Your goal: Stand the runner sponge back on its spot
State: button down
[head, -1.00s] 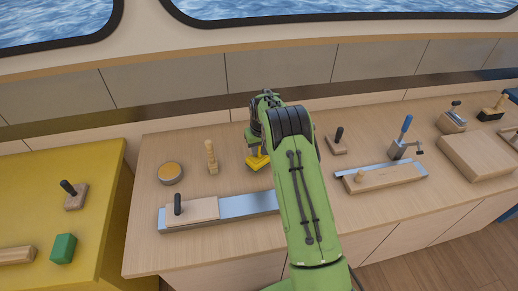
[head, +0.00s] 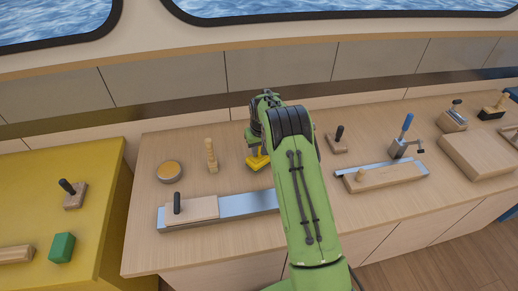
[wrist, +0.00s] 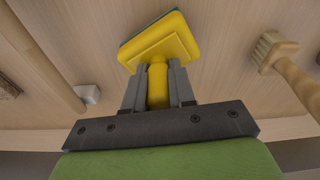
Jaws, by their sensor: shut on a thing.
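The yellow runner sponge (head: 258,163) is at the back middle of the wooden worktop, partly hidden behind my arm in the head view. In the wrist view the sponge (wrist: 165,42) shows a wide yellow block with a dark edge and a yellow handle. My gripper (wrist: 157,78) is shut on this handle, with one grey finger on each side. In the head view my gripper (head: 258,146) is above the sponge block. I cannot tell whether the block touches the worktop. No marked spot for it is clear in these frames.
A wooden brush (head: 211,156) stands left of the sponge, with a round tin (head: 169,171) beyond it. A metal bar with a handled block (head: 248,204) lies in front. A dark-handled block (head: 337,142) stands to the right. A yellow table (head: 30,200) adjoins at left.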

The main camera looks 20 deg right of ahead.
jog(key=shift+f+b, duration=0.45)
jog(key=shift+f, duration=0.2)
jog(key=c, duration=0.9)
grip_release()
jog(key=shift+o, duration=0.2)
jog(key=shift+s+r+p, duration=0.2)
jog(key=shift+r+p, duration=0.55)
jog(key=shift+r, duration=0.6)
jog(key=shift+s+r+p, duration=0.25)
jog(key=shift+r+p, duration=0.45)
jog(key=shift+r, duration=0.6)
jog(key=shift+s+r+p, duration=0.2)
jog(key=shift+r+p, duration=0.55)
jog(key=shift+r, duration=0.6)
